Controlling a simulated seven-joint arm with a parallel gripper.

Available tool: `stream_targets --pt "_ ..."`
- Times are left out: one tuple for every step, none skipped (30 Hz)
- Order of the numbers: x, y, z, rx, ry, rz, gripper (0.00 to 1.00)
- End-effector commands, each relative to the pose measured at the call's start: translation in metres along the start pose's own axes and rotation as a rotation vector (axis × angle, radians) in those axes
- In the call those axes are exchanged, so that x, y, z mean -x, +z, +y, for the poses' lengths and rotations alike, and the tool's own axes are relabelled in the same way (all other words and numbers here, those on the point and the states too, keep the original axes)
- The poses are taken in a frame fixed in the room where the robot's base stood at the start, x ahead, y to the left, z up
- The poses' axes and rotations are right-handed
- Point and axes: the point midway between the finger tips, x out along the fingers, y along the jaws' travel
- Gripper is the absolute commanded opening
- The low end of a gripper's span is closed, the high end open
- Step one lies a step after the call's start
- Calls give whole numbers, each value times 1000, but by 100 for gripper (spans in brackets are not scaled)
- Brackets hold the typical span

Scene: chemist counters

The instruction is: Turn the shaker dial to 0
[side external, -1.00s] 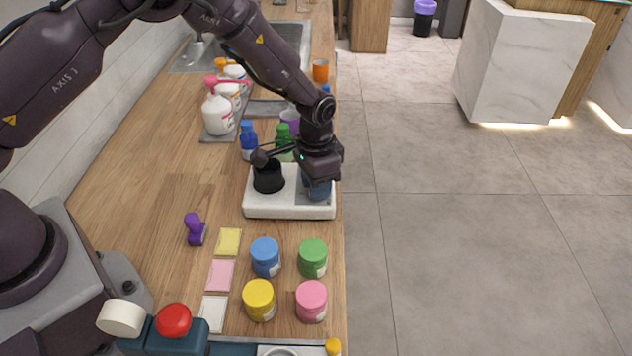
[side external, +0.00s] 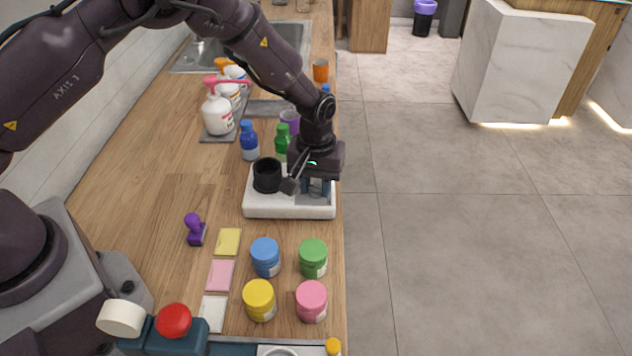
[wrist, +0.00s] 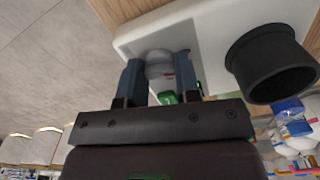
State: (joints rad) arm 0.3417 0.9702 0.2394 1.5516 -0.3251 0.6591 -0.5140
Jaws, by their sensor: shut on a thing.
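The shaker (side external: 262,205) is a white slab on the wooden counter with a black cup holder (side external: 267,175) on its left part. It also shows in the wrist view (wrist: 213,35), with the black cup holder (wrist: 270,65) at right. My gripper (side external: 316,188) points down over the shaker's right part. In the wrist view, the blue fingers of my gripper (wrist: 159,76) are shut on the dial, one on each side. The dial's scale and its setting cannot be read.
Blue (side external: 265,257), green (side external: 313,258), yellow (side external: 259,299) and pink (side external: 311,300) jars stand in front of the shaker. A blue bottle (side external: 249,141) and a green bottle (side external: 282,141) stand close behind it. The counter's right edge is close beside the shaker.

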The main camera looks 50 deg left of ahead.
Motion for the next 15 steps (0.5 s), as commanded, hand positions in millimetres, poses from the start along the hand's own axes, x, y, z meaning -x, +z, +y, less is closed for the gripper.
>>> stream_targets --pt "1 0 0 31 -1 0 7" --pt "1 0 0 52 -1 0 7" --pt "1 0 0 77 -1 0 7" --pt "1 0 0 93 0 0 7" --pt "1 0 0 111 0 0 7" --pt "1 0 0 130 0 -1 7" --pt "1 0 0 144 0 -1 7" --pt "1 0 0 156 0 -1 7" --pt "1 0 0 171 0 -1 7" --pt "1 0 0 181 0 -1 7" --pt "1 0 0 190 0 -1 7" --pt "1 0 0 200 0 -1 7" --pt "1 0 0 207 0 -1 7" --pt "1 0 0 213 0 -1 7" --pt "1 0 0 219 0 -1 7"
